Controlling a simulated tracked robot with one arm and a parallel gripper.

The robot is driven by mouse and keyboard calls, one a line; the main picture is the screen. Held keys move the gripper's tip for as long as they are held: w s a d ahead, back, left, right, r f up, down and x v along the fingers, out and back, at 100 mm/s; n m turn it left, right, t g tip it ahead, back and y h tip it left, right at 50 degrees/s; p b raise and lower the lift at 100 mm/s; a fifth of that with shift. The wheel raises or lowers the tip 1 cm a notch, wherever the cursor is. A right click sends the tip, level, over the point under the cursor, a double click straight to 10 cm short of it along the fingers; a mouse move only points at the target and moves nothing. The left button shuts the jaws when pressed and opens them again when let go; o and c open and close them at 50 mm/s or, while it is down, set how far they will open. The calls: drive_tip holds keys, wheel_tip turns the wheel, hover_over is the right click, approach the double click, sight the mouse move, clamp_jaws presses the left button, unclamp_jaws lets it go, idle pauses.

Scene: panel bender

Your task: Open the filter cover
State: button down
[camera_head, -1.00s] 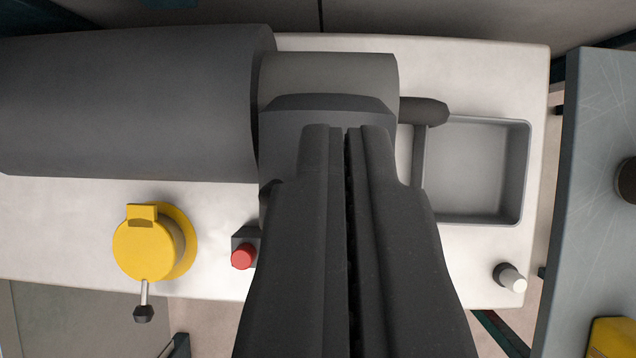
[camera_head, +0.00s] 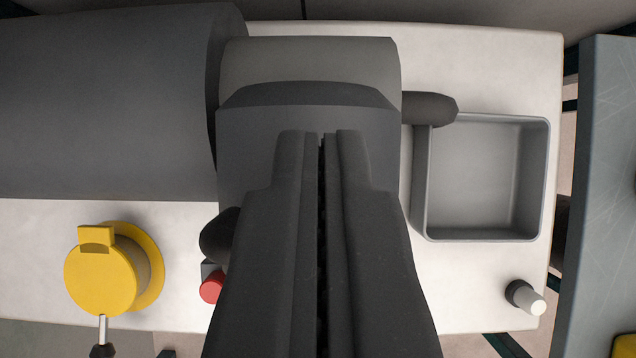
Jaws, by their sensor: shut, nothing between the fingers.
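A large dark grey cylinder (camera_head: 110,100) lies across the upper left of the white panel. A grey rounded cap (camera_head: 310,62) with a darker flat block (camera_head: 245,135) in front sits at its right end; this looks like the filter cover. A dark knob (camera_head: 432,108) sticks out on its right, and another dark rounded end (camera_head: 219,236) shows at its lower left. My gripper (camera_head: 321,137) is shut and empty, with its fingertips over the block's face. I cannot tell whether they touch it. The fingers hide the block's lower middle.
The white panel (camera_head: 480,60) also carries an open grey tray (camera_head: 545,180) at right, a yellow round switch (camera_head: 100,280) with a lever at lower left, a red button (camera_head: 212,288) partly behind my gripper, and a small white-tipped knob (camera_head: 530,302). A grey-blue surface (camera_head: 605,200) stands at far right.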

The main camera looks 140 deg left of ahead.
drive_tip(key=shift+s+a+f, duration=0.1)
drive_tip(key=shift+s+a, duration=0.1)
drive_tip(key=shift+s, duration=0.15)
drive_tip(key=shift+f, duration=0.1)
idle(0.3)
drive_tip(key=shift+s+a+b, duration=0.25)
drive_tip(key=shift+s+b, duration=0.05)
drive_tip(key=shift+b, duration=0.55)
drive_tip(key=s+b, duration=0.1)
drive_tip(key=b, duration=0.1)
drive_tip(key=s+a+t+h+b, duration=0.1)
drive_tip(key=b, duration=0.1)
drive_tip(key=shift+s+a, duration=0.1)
drive_tip(key=shift+a, duration=0.15)
drive_tip(key=shift+r, duration=0.25)
